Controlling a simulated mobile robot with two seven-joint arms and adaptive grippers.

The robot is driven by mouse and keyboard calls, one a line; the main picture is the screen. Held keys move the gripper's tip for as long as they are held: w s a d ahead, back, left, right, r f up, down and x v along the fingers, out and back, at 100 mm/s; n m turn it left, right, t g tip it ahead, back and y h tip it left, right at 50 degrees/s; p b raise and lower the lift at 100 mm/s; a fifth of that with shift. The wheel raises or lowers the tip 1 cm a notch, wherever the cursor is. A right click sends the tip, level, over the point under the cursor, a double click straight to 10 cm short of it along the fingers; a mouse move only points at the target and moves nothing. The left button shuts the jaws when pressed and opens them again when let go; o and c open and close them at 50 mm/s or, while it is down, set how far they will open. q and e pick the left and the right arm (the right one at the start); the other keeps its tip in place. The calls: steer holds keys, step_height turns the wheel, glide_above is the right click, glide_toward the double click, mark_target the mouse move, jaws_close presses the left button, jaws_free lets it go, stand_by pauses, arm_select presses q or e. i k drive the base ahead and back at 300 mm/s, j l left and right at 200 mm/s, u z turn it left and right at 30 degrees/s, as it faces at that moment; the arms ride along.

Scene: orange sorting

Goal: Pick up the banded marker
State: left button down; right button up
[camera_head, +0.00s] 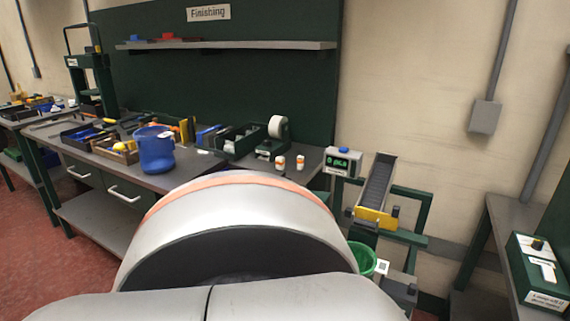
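I cannot pick out a banded marker for certain in the head view. Two small white upright cylinders with orange bands stand at the right end of the workbench (185,178), the left one (280,163) and the right one (300,162). They are too small to tell what they are. Neither of my grippers is in view. A large white and grey part of my own arm fills the lower middle and hides the bench front and floor there.
A blue bucket (155,150), a wooden box (116,152) and a white roll on a dispenser (276,128) crowd the bench. Right of it are a ramp (378,180), a green bin (362,257) and a side table (500,208). Red floor (35,235) is clear at lower left.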

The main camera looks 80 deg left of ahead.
mark_target(300, 159)
steer(key=u, duration=1.65)
